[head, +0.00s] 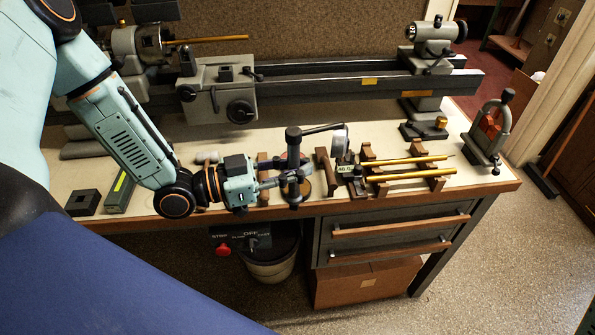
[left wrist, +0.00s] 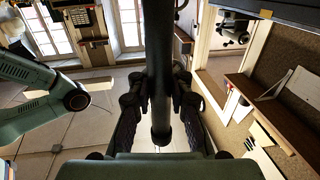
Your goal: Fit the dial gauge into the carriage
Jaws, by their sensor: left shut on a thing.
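The dial gauge has a round pale dial (head: 340,138) on a dark arm that runs from an upright dark post (head: 293,150). My left gripper (head: 290,186) is shut on the post, low down, near the front of the bench. In the left wrist view, the dark post (left wrist: 161,90) stands between the two fingers. Whether the post's foot touches the bench is hidden by the gripper. The grey carriage (head: 208,92) sits on the lathe bed behind and to the left of the gripper, apart from the gauge. My right gripper is not in view.
Gold tubes (head: 410,173) lie on a wooden rack just right of the gauge. The dark lathe bed (head: 330,88) runs along the back. A small grey clamp stand (head: 490,130) stands at the right end.

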